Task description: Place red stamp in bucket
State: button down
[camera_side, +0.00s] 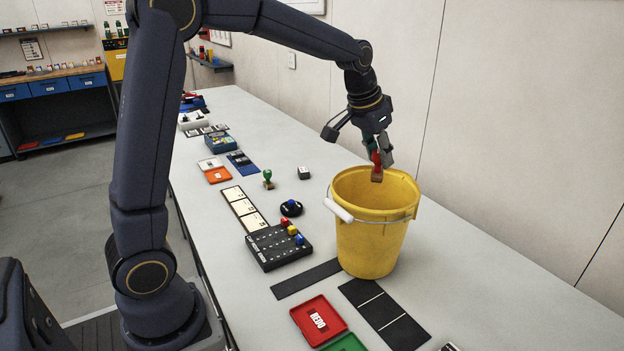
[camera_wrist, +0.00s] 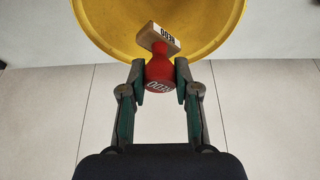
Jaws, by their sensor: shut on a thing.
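The red stamp (camera_side: 376,165) is held in my gripper (camera_side: 376,155), above the mouth of the yellow bucket (camera_side: 370,238). In the wrist view, my gripper (camera_wrist: 160,88) has its two fingers closed on the red handle of the stamp (camera_wrist: 159,70). The stamp's wooden block, marked REDO, points away from the fingers toward the bucket (camera_wrist: 105,25). The bucket stands upright on the table with its white handle grip hanging on its left side. The bucket's floor is hidden in the side view.
Left of the bucket stand a black rack (camera_side: 278,246) with small coloured blocks, a black round holder (camera_side: 291,208) and a green stamp (camera_side: 268,179). A red tray (camera_side: 318,321) and dark mats (camera_side: 385,312) lie in front. The table right of the bucket is clear.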

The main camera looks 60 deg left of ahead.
aim_at(377, 166)
jog(key=shift+f, duration=1.9)
jog(key=c, duration=0.8)
grip_release()
jog(key=shift+o, duration=0.2)
